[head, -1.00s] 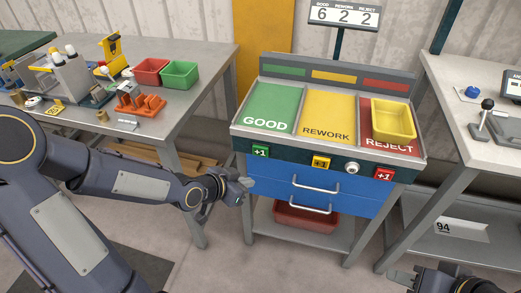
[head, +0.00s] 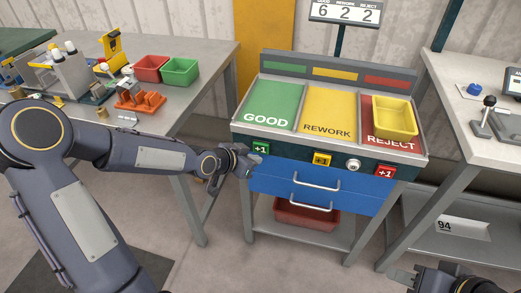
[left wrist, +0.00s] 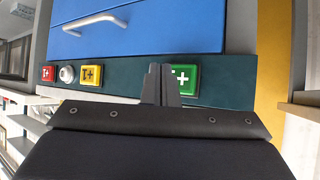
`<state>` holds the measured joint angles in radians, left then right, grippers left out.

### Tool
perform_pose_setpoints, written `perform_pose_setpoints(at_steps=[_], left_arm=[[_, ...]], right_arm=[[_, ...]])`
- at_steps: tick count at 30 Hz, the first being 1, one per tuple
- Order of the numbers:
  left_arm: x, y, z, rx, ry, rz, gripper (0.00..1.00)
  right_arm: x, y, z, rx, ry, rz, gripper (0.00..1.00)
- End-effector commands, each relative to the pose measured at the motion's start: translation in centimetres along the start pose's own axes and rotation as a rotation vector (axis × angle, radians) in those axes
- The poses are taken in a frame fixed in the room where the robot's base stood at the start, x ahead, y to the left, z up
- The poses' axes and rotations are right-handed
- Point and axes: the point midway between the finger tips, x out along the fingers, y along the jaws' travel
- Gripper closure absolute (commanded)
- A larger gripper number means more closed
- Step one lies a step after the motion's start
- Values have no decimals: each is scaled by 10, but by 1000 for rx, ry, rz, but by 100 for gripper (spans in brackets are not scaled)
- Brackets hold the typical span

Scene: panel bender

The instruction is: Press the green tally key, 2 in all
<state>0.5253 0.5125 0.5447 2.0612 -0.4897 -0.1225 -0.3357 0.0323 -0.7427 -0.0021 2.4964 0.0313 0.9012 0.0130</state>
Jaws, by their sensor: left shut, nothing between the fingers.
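The green tally key (head: 261,148), marked +1, is on the dark front strip of the sorting station below the green GOOD bay. My left gripper (head: 254,163) is shut and empty, with its tips just below and left of the key. In the left wrist view, which is turned over, the shut fingertips (left wrist: 161,72) show beside the green key (left wrist: 184,79); I cannot tell if they touch it. The counter display (head: 344,14) reads 6, 2, 2. My right gripper (head: 402,275) is at the bottom right, partly out of frame.
The yellow key (head: 321,160), a round silver knob (head: 353,165) and the red key (head: 385,173) sit further right on the strip. Blue drawers (head: 320,191) with handles are below. A yellow bin (head: 394,119) stands in the REJECT bay. Tables flank the station.

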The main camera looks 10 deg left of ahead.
Motion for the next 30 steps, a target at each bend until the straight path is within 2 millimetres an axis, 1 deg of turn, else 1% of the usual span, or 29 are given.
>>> perform_pose_setpoints(at_steps=[3,7,30], left_arm=[[6,-4,-4,0,-1,0,100],[9,-6,-6,0,0,0,100],[9,-7,-6,0,-1,0,100]], right_arm=[[1,0,0,0,0,0,64],[1,0,0,0,0,0,64],[1,0,0,0,0,0,64]])
